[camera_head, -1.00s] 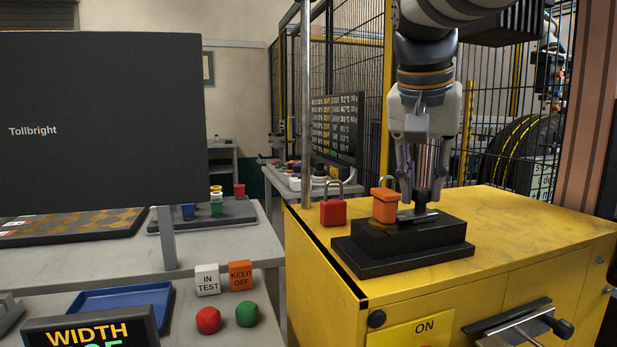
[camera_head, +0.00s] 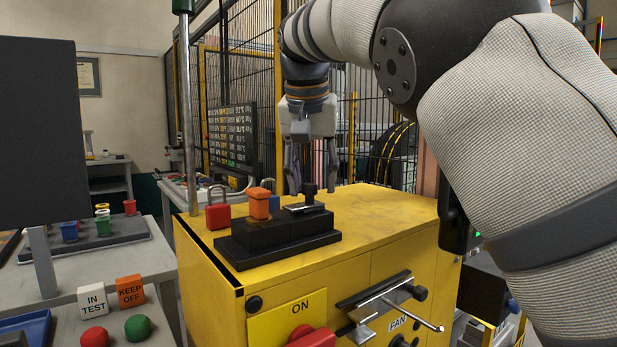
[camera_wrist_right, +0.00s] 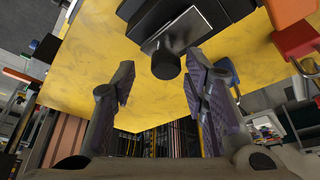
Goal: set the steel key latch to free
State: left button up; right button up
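On the black block (camera_head: 255,243) atop the yellow cabinet lies a flat steel piece (camera_head: 296,208) with an upright black knob at its end; I take this as the steel key latch. The black knob (camera_wrist_right: 165,64) and steel plate (camera_wrist_right: 190,27) also show in the right wrist view. My right gripper (camera_head: 312,189) points down over the knob, fingers apart on either side. In the right wrist view its fingers (camera_wrist_right: 160,72) are open, and the knob stands between the tips with gaps. Which setting the latch is at cannot be told. My left gripper is out of view.
An orange-capped post (camera_head: 260,205) stands on the block beside the latch, with a red padlock (camera_head: 218,214) to its left. A metal pole (camera_head: 187,110) rises at the cabinet's left corner. A steel handle (camera_head: 385,300) juts from the front. The cabinet top (camera_head: 385,215) is clear at right.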

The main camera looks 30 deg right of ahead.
jog(key=shift+a, duration=0.1)
jog(key=shift+a+r, duration=0.1)
jog(key=shift+r, duration=0.2)
jog(key=v, duration=0.6)
jog(key=shift+s+r, duration=0.25)
jog(key=shift+r, duration=0.15)
